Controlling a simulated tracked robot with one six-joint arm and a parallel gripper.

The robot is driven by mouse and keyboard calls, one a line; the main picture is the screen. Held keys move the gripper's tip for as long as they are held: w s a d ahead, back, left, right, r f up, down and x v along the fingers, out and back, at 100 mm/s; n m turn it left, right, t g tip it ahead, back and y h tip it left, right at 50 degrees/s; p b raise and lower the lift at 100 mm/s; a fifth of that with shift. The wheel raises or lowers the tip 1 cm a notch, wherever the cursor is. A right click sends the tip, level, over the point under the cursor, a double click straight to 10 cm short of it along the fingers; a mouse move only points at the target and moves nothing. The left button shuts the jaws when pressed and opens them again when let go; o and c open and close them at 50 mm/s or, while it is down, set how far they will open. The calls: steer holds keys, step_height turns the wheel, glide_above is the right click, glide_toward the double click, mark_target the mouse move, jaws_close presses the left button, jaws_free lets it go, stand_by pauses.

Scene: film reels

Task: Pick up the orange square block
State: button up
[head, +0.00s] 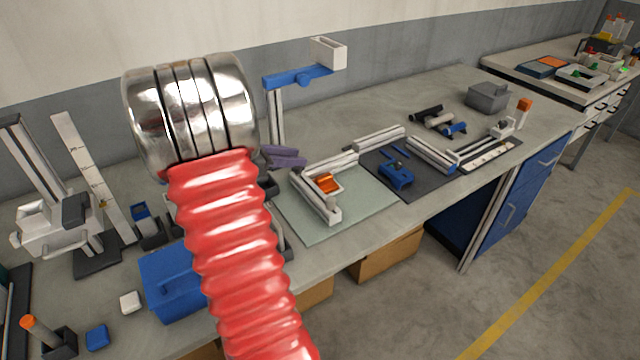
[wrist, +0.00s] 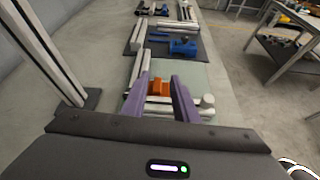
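An orange block (head: 326,183) sits inside the corner of a white and grey rail fixture (head: 318,202) on a pale mat. In the wrist view the orange block (wrist: 158,88) shows between and beyond my purple fingers, partly hidden by them. My gripper (head: 303,158) is above the bench to the left of the fixture, apart from the block. In the wrist view my gripper (wrist: 159,79) is open, with its fingers spread and nothing held. My red arm hides part of the bench in the head view.
A blue bin (head: 172,283) stands at the bench's left front. A tall post with a blue arm (head: 297,77) rises behind my gripper. A dark mat (head: 420,186) with blue parts and grey rails lies right of the fixture. Bare pale mat (head: 372,203) lies right of the block.

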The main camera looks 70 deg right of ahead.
steer(key=shift+s+d+f+n+g, duration=0.2)
steer(key=shift+s+d, duration=0.15)
steer(key=shift+d, duration=0.25)
steer(key=shift+s+d+f+n+g, duration=0.1)
steer(key=shift+s+d+f+n, duration=0.1)
steer(key=shift+s+d, duration=0.25)
steer(key=shift+w+d, duration=0.1)
glide_toward(322, 177)
steer(key=x, duration=0.3)
steer(key=shift+d+f, duration=0.15)
steer(key=shift+x, duration=3.2)
steer(key=shift+c, duration=0.6)
